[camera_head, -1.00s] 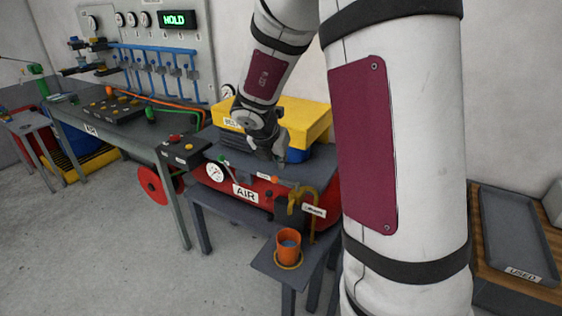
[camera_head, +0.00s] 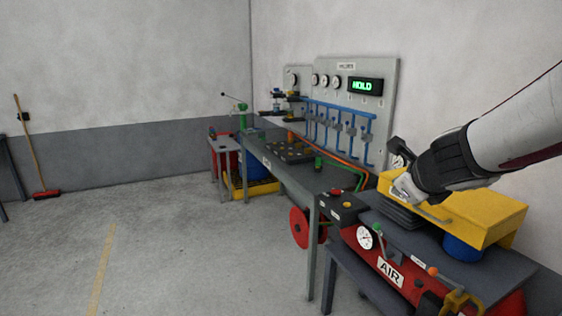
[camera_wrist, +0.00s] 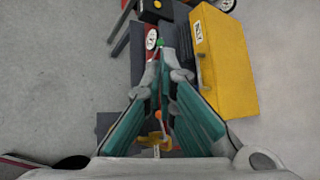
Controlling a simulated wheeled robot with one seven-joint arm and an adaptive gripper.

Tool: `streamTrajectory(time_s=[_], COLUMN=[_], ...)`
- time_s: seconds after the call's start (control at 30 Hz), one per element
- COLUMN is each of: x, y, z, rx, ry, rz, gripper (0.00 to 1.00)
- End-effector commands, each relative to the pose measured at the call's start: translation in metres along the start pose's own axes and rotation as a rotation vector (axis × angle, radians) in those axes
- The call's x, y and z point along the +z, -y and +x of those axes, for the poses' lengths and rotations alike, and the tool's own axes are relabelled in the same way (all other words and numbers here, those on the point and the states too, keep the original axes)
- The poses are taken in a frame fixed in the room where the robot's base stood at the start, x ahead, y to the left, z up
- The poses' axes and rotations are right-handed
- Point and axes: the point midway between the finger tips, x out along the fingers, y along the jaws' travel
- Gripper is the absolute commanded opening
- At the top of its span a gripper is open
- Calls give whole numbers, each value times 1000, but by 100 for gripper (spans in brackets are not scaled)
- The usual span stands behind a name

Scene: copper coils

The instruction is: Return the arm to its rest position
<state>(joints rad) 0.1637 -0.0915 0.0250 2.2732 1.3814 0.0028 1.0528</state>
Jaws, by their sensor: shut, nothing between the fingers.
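My gripper (camera_wrist: 162,62) is shut and empty in the wrist view, its two teal-padded fingers converging at the tips. In the camera_head view, my gripper (camera_head: 404,188) is at the right, in front of the yellow box (camera_head: 480,215) as seen from here. My arm reaches in from the right edge. The wrist view looks down past the fingers at the bench with the yellow box (camera_wrist: 230,70) to the right of the fingertips. Whether the gripper touches the box cannot be told.
A long grey workbench (camera_head: 290,178) with a button panel runs along the wall, below a gauge board (camera_head: 388,95) reading HOLD. Open concrete floor (camera_head: 170,240) lies at left.

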Motion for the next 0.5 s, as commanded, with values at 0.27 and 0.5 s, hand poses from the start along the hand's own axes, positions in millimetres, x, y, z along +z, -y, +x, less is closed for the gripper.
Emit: streamTrajectory(time_s=[0.27,0.5], x=[27,-42], y=[-89,-142], z=[-105,-182], rx=[203,383], ry=[272,367], rz=[-1035,-1890], gripper=[0,0])
